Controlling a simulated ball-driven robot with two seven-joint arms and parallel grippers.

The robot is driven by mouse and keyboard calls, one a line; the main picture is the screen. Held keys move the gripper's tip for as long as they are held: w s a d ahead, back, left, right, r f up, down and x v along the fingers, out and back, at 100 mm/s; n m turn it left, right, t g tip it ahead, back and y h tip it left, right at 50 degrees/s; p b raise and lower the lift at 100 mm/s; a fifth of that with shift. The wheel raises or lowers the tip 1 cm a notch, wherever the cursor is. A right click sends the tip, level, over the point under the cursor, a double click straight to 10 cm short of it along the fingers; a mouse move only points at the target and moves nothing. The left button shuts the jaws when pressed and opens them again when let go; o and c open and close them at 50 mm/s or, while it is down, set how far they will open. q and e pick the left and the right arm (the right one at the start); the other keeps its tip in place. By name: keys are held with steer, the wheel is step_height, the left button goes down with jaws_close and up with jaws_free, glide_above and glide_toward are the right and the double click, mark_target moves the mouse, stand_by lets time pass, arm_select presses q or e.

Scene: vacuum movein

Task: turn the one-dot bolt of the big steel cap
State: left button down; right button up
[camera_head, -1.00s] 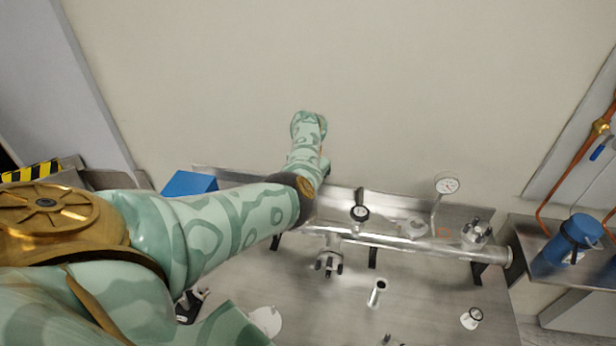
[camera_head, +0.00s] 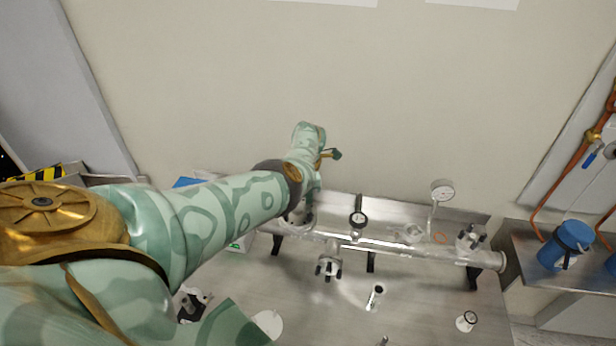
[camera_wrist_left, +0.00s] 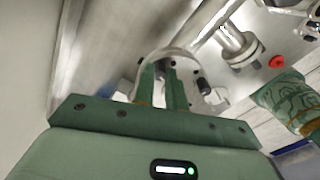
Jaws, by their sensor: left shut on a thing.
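The big steel cap (camera_wrist_left: 184,53) is a shiny rounded body at the pipe's end in the left wrist view, with dark bolts around it, one of them (camera_wrist_left: 203,86) to the right of my fingers. My left gripper (camera_wrist_left: 164,74) reaches over the cap's face, its two green fingers close together and shut on what seems to be a bolt of the cap. The fingers hide that bolt, and no dot marks are readable. In the head view the cap (camera_head: 298,213) shows partly below my left wrist; my fingertips are hidden there. My right gripper is not in view.
A steel pipe (camera_head: 405,247) runs right along the steel bench, with a downward flanged branch (camera_head: 328,267), a valve (camera_head: 358,218) and a gauge (camera_head: 442,190). Loose fittings (camera_head: 375,296) lie in front. The wall behind is bare.

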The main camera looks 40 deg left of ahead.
arm_select(q)
steer(key=shift+w+a+r+m, duration=0.1)
steer(key=shift+m, duration=0.3)
steer(key=c, duration=1.4)
jaws_free()
steer(key=shift+c, duration=0.2)
step_height(320, 180, up, 6)
steer(key=p, duration=0.4)
steer(key=shift+r, duration=0.15)
step_height(320, 180, up, 10)
steer(key=p, duration=0.2)
